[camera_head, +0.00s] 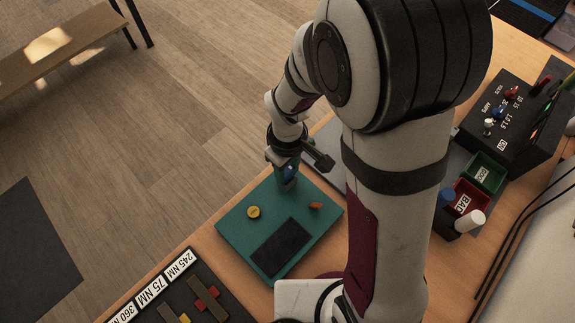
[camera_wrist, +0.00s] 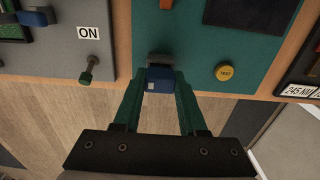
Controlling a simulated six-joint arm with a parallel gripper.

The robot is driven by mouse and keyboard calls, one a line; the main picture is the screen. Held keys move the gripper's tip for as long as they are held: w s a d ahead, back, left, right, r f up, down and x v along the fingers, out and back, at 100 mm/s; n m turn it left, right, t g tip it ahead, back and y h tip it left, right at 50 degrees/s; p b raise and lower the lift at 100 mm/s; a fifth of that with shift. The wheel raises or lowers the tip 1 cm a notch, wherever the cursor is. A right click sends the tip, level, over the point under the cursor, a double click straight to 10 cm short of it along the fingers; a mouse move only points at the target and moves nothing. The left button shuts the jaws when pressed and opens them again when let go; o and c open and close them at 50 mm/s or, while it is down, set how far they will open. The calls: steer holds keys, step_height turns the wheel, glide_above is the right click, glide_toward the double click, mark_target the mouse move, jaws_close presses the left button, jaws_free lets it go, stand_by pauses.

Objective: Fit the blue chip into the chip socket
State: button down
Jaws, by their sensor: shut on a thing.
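The blue chip (camera_wrist: 160,79) is a small blue block with a pale square mark, held between the green fingers of my gripper (camera_wrist: 161,84) in the wrist view. In the head view the chip (camera_head: 290,173) shows as a small blue patch at my gripper (camera_head: 288,180). My gripper is over the far corner of the green board (camera_head: 235,219). A dark block (camera_wrist: 160,59) lies right beyond the chip in the wrist view; I cannot tell whether it is the socket or whether the chip touches it. The socket is not clearly seen.
The board carries a yellow TEST button (camera_wrist: 225,71), an orange knob (camera_head: 316,206) and a dark panel (camera_head: 281,247). A grey plate with an ON label (camera_wrist: 88,32) and a green-tipped lever (camera_wrist: 87,76) lies beside it. GOOD (camera_head: 485,173) and BAD (camera_head: 466,200) bins stand right.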

mark_target(288, 171)
steer(key=shift+f, duration=0.35)
steer(key=shift+c, duration=1.9)
jaws_free()
step_height(288, 171, up, 16)
steer(key=shift+f, duration=0.1)
